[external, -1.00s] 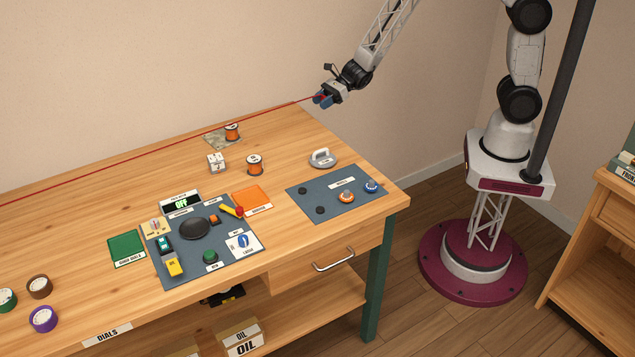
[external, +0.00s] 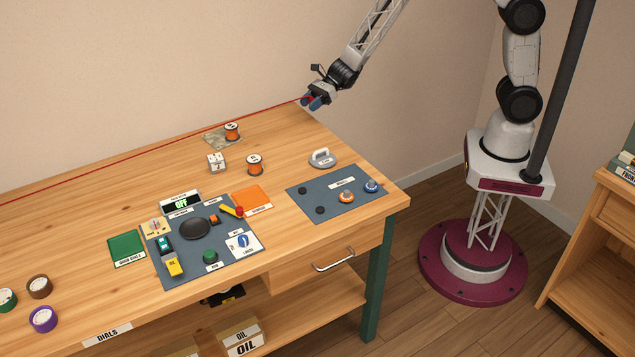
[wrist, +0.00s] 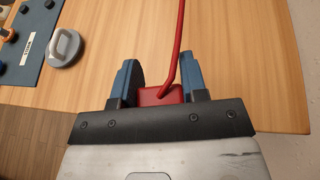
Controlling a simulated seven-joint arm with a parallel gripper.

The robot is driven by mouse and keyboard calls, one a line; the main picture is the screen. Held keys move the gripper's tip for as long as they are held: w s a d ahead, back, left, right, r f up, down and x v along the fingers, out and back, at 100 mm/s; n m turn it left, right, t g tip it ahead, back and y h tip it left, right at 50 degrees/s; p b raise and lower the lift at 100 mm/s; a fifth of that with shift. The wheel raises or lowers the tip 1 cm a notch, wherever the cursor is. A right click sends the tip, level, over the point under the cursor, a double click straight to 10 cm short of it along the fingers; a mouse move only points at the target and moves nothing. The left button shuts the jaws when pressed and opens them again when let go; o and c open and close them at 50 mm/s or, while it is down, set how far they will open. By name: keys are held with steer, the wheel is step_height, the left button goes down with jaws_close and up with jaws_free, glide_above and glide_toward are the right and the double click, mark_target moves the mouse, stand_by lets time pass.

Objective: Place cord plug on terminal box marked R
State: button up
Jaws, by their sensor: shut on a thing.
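My gripper (external: 311,102) is above the far right end of the table. In the wrist view, my gripper (wrist: 160,88) is shut on a red plug (wrist: 158,96) between its blue fingers. A red cord (wrist: 180,45) runs from the plug; in the external view the cord (external: 150,148) stretches taut to the left edge. A small white box (external: 216,162) with dark marks stands on the table, left of and nearer the camera than my gripper. I cannot read an R on it.
Orange spools (external: 254,164) stand near the white box, another (external: 232,131) behind. A grey-handled object (external: 322,158) and a blue-grey panel with knobs (external: 330,206) lie toward the front right. A dial panel (external: 190,273) is at front centre. Bare wood lies around the white box.

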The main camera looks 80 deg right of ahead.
steer(key=w+a+r+n+g+y, duration=0.1)
steer(key=w+a+n+g, duration=0.1)
steer(key=a, duration=0.7)
steer(key=w+a+r+n+g, duration=0.1)
steer(key=w+a+n+g, duration=0.1)
steer(key=a, duration=0.7)
steer(key=w+a+r+n+g+y, duration=0.1)
steer(key=w+a+n+g, duration=0.2)
steer(key=a, duration=0.6)
steer(key=shift+w+a+r+g+y, duration=0.3)
steer(key=shift+w+a+g, duration=0.1)
steer(key=shift+w, duration=0.45)
steer(key=shift+w, duration=0.1)
glide_above(213, 160)
steer(key=shift+a+f, duration=0.1)
steer(key=shift+f, duration=0.7)
steer(key=shift+f, duration=0.1)
steer(key=shift+f, duration=1.65)
